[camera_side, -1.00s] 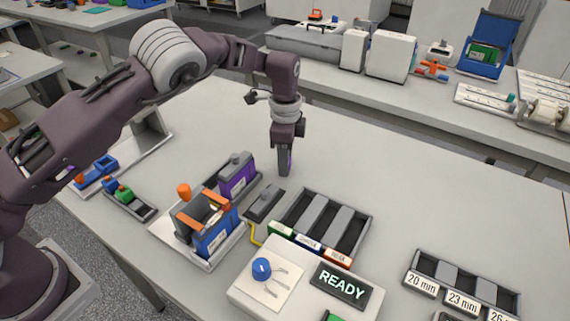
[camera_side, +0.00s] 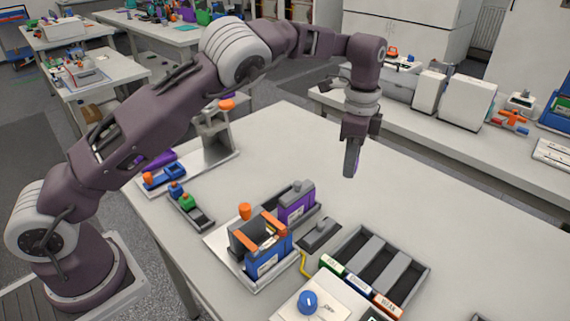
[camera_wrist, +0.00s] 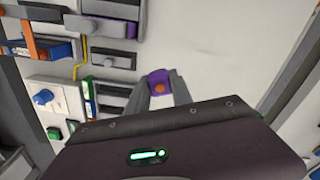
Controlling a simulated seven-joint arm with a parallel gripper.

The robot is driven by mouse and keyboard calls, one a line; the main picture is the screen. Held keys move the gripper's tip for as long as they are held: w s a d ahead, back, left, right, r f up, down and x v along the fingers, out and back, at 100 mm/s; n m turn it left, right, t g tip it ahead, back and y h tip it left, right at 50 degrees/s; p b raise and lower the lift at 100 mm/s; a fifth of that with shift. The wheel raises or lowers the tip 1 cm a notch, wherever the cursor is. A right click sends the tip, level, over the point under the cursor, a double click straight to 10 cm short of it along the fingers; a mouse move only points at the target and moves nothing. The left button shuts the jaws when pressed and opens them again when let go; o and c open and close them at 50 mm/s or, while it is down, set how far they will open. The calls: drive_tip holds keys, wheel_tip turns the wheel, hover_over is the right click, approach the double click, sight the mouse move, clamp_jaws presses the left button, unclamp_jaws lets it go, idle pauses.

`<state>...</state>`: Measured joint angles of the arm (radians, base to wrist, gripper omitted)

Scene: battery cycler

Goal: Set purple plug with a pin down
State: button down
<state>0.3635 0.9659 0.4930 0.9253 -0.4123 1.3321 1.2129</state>
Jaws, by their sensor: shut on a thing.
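The purple plug (camera_wrist: 154,77) with its orange pin shows between my gripper's fingers in the wrist view. My gripper (camera_side: 351,172) is shut on it and points down above the bare table, beyond and right of the purple cell. In the side view the fingers hide most of the plug; only a thin purple edge shows. A small dark plug rack (camera_side: 204,219) stands at the left of the table. A blue plug (camera_side: 175,190) and a green plug (camera_side: 188,203) stand in it, and its near end looks empty.
A purple cell (camera_side: 297,206) and an orange-clamped blue cell holder (camera_side: 262,246) stand centrally. A sectioned tray (camera_side: 422,268) lies to their right. A grey stand (camera_side: 215,140) and a blue fixture (camera_side: 163,178) are at the left. The table's far middle is clear.

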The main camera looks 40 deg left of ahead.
drive_tip(key=shift+s+a+r, duration=0.1)
drive_tip(key=shift+a, duration=0.3)
drive_tip(key=s+a+f+n, duration=0.3)
drive_tip(key=s+a+n, duration=1.15)
drive_tip(key=s, duration=0.25)
drive_tip(key=s+a+r, duration=0.1)
drive_tip(key=s+a, duration=0.2)
drive_tip(key=a, duration=0.8)
drive_tip(key=s+a+r, duration=0.1)
drive_tip(key=s+a, duration=0.1)
drive_tip(key=a, duration=0.9)
drive_tip(key=s+a+r, duration=0.2)
drive_tip(key=s+a, duration=0.1)
drive_tip(key=a, duration=0.9)
drive_tip(key=shift+m, duration=0.55)
wheel_tip(320, 180, down, 10)
drive_tip(key=shift+s+a+f, duration=0.1)
drive_tip(key=shift+s+f, duration=0.05)
drive_tip(key=shift+f, duration=0.1)
